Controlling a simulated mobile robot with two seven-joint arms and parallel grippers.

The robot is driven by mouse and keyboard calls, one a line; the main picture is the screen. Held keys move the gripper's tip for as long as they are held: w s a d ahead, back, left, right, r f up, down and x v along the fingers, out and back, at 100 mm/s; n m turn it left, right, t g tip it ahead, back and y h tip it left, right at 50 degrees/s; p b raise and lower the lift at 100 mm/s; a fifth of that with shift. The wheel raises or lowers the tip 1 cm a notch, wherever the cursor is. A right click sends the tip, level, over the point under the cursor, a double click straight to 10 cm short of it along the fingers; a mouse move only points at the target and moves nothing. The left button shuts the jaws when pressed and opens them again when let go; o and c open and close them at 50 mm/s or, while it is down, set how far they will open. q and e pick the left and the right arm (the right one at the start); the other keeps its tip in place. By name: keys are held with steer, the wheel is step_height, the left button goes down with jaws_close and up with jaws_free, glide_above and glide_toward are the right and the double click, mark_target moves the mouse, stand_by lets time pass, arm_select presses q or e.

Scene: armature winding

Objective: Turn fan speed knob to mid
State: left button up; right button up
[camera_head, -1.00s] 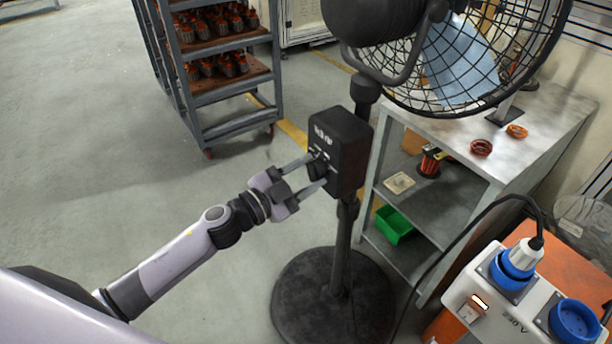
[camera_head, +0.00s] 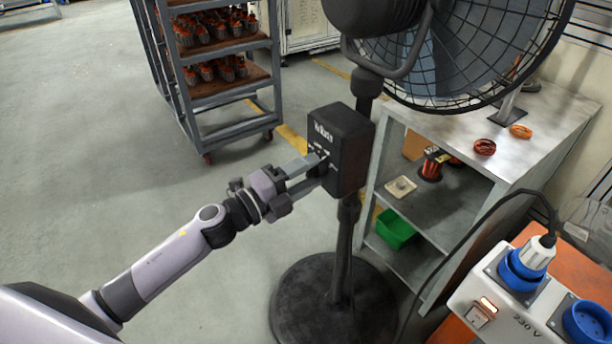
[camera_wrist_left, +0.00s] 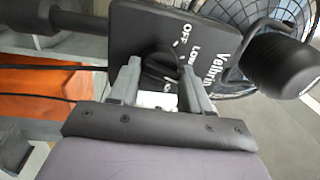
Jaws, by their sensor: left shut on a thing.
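The fan's black control box (camera_head: 349,150) is mounted on the stand's pole. It carries the dark speed knob (camera_head: 317,165) on its left-facing side. My left gripper (camera_head: 312,168) reaches it from the left, with its two fingers shut on the knob. In the left wrist view, the knob (camera_wrist_left: 160,68) sits between the fingertips (camera_wrist_left: 158,85), and the labels OFF and LOW (camera_wrist_left: 195,50) show beside it. The knob's pointer and the remaining label are hard to make out. My right gripper is not in view.
The fan's caged head (camera_head: 465,50) is above right and its round base (camera_head: 335,300) below. A grey shelf table (camera_head: 545,125) stands right, a socket box (camera_head: 505,315) with a cable at lower right. A parts rack (camera_head: 225,90) stands behind; the floor at left is clear.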

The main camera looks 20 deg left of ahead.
arm_select(q)
steer(key=shift+s+d+f+m, duration=0.1)
steer(key=shift+s+f+m, duration=0.05)
steer(key=shift+f+m, duration=0.25)
steer(key=o, duration=0.9)
steer(key=shift+o, duration=0.5)
steer(key=shift+r, duration=0.15)
steer(key=v, duration=0.7)
steer(key=shift+b, duration=0.3)
